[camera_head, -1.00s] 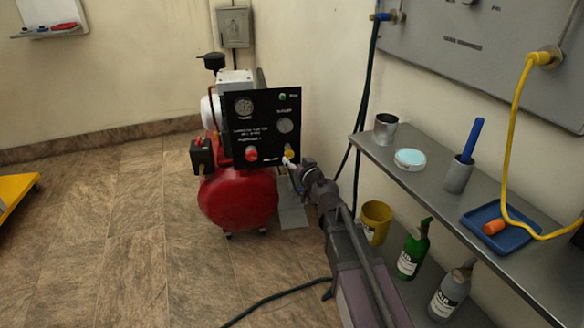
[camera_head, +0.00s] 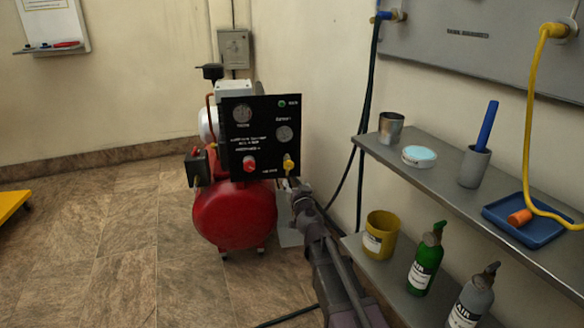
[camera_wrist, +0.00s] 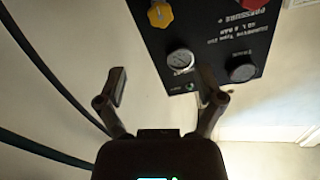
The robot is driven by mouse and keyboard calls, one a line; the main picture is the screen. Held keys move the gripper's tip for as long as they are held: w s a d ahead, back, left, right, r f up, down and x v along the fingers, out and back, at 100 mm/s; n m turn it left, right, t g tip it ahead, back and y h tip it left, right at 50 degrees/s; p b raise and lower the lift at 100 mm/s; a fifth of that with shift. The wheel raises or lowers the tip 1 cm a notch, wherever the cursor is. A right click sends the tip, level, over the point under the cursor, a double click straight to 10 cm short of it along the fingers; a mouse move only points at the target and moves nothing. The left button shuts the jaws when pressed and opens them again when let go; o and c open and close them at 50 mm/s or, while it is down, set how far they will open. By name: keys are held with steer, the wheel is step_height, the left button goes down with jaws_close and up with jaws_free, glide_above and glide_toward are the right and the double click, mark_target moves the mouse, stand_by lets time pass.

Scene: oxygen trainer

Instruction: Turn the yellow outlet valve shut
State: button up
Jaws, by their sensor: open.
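The yellow outlet valve (camera_head: 288,163) is at the lower right of the black panel (camera_head: 262,115) on the red compressor. My gripper (camera_head: 294,184) is just below the valve in the head view, small and partly hidden by my own arm. In the wrist view the panel is upside down, with the yellow valve (camera_wrist: 160,14) at the top edge, beyond my fingers. My gripper (camera_wrist: 161,82) is open and empty there, its fingers spread wide, with the gauge (camera_wrist: 180,60) between and past them. No contact with the valve shows.
A red knob (camera_head: 249,164) is left of the valve. The red tank (camera_head: 235,215) is below the panel. The wall is close on the right, with dark hoses (camera_head: 366,130) and a metal shelf (camera_head: 450,172) holding cups and bottles.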

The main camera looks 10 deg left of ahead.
mark_target(290, 165)
steer(key=x, duration=1.3)
steer(key=shift+w+a, duration=0.1)
steer(key=shift+w, duration=0.3)
steer(key=c, duration=1.1)
steer(key=shift+s+d, duration=0.1)
steer(key=shift+d, duration=0.2)
steer(key=shift+c, duration=0.2)
steer(key=shift+a, duration=0.2)
